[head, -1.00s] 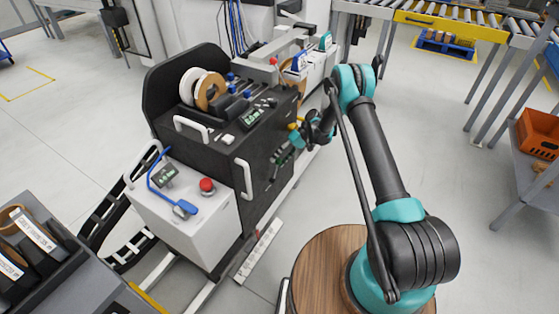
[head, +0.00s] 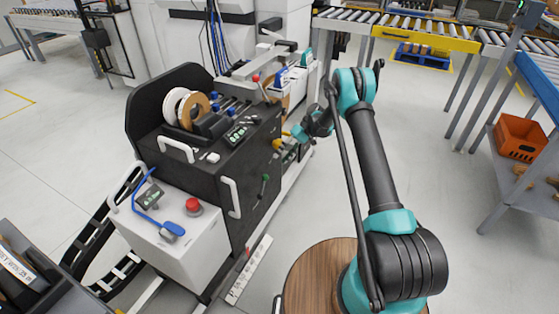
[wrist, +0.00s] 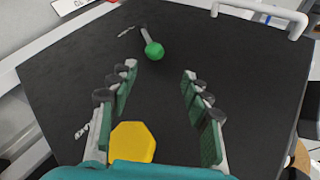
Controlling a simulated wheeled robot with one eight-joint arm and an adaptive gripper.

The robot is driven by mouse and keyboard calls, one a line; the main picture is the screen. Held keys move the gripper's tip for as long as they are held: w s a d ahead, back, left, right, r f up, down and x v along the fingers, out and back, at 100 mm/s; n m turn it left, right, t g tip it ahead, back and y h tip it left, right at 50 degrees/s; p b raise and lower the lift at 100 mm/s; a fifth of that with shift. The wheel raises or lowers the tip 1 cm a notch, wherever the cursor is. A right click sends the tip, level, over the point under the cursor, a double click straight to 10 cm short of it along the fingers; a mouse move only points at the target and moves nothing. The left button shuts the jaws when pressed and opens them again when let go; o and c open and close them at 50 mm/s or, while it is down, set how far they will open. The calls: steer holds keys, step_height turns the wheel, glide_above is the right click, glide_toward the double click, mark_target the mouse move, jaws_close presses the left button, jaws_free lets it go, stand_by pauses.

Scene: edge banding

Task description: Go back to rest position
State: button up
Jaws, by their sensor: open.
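My gripper (wrist: 160,92) is open and empty in the wrist view, its two padded fingers apart. It faces the dark side panel (wrist: 235,60) of the edge-banding machine. A lever with a green ball knob (wrist: 154,50) stands out from that panel, beyond the fingertips and between their lines; the fingers do not touch it. In the head view my gripper (head: 285,148) is small and partly hidden beside the machine's right side, and the green lever (head: 263,186) shows below and left of it. My arm reaches from the lower right toward the machine.
The machine (head: 195,170) carries white and brown tape rolls (head: 187,108), a white handle (head: 231,197) and a red button (head: 193,205). A roller conveyor (head: 400,28) runs at the back. An orange crate (head: 520,137) sits on a shelf at right. The floor between is clear.

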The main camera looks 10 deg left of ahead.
steer(key=shift+r, duration=0.1)
stand_by(0.3)
steer(key=s+d+r+m+t+h, duration=0.1)
steer(key=s+d+r+m+t, duration=0.2)
steer(key=s+d+r, duration=0.5)
steer(key=s+d+r+m+t+h, duration=0.25)
steer(key=d+r, duration=0.35)
steer(key=r, duration=0.5)
steer(key=s+d+m+t+h, duration=0.1)
steer(key=s+d+t+h, duration=0.1)
steer(key=s+d, duration=0.5)
steer(key=s+d+m+t+h, duration=0.1)
steer(key=s+d, duration=0.7)
steer(key=s, duration=1)
steer(key=shift+s+m+t+h, duration=0.2)
steer(key=shift+m+t+h, duration=0.2)
steer(key=shift+t, duration=0.75)
